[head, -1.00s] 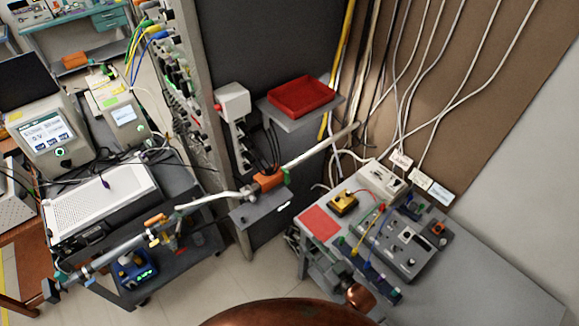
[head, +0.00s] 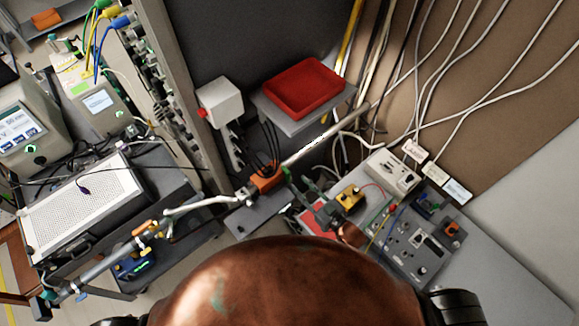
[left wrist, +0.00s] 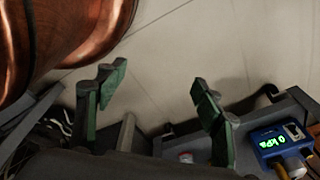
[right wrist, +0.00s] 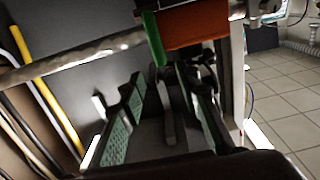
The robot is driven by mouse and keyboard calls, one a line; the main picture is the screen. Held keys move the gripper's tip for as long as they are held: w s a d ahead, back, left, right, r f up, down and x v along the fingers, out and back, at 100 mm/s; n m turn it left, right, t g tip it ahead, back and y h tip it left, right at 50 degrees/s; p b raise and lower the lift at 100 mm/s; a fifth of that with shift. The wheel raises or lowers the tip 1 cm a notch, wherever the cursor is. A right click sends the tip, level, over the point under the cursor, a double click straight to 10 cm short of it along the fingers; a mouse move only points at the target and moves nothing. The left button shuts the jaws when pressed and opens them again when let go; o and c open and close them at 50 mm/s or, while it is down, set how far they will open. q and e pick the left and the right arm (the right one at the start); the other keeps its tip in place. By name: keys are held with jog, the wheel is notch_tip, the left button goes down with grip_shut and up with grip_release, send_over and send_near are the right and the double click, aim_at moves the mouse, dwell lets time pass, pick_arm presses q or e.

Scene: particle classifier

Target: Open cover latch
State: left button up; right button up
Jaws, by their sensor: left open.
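An orange block (head: 265,178) with a green latch piece (head: 287,173) at its right end sits on the pale slanted pipe. In the right wrist view the orange block (right wrist: 197,26) and the upright green piece (right wrist: 153,40) are just beyond my fingers. My right gripper (head: 306,190) is close to the green piece, below and right of it. In its wrist view the gripper (right wrist: 158,80) is open, its green pads apart; I cannot tell whether it touches the latch. My left gripper (left wrist: 160,88) is open and empty above the floor.
A red tray (head: 304,88) sits on a shelf above the pipe. A grey bench with a control panel (head: 412,245) is at right. A white-topped instrument (head: 85,200) stands on a cart at left. A blue gauge (left wrist: 280,142) is near the left gripper.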

aim_at(289, 174)
jog(key=x, duration=0.4)
jog(key=shift+w+a+r+p, duration=0.15)
jog(key=shift+r+p, duration=0.05)
jog(key=shift+p, duration=0.15)
jog(key=shift+x, duration=0.85)
jog(key=shift+w+a, duration=0.1)
jog(key=shift+a, duration=0.05)
jog(key=shift+w+f, duration=0.1)
jog(key=shift+f, duration=0.05)
jog(key=c, duration=0.7)
pick_arm(q)
jog(key=s, duration=0.3)
jog(key=shift+s+a+r, duration=0.1)
jog(key=shift+s+r, duration=0.05)
jog(key=shift+r, duration=0.25)
pick_arm(e)
grip_shut()
pick_arm(q)
jog(key=shift+w, duration=0.5)
